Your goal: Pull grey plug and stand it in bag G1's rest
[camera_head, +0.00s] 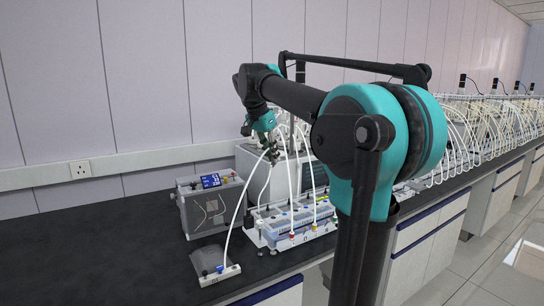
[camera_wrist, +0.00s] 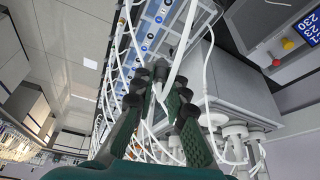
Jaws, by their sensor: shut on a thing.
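My gripper (camera_head: 270,154) is high over the bench, in front of the white apparatus. In the wrist view its dark green jaws (camera_wrist: 163,88) are closed around a small pale piece with a white tube, which I take for the grey plug; the fingers hide most of it. In the head view a white tube (camera_head: 235,222) arcs from near the gripper down to a grey bag (camera_head: 207,259) on the bench at front left. A white rest strip (camera_head: 219,275) with small coloured spots lies along the bag's front. The bag's label cannot be read.
A grey box with a blue display (camera_head: 211,181) stands left of the tube-fed rack (camera_head: 290,240). It also shows in the wrist view (camera_wrist: 277,30). Several white tubes hang around the gripper. The black bench (camera_head: 90,250) is clear at left.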

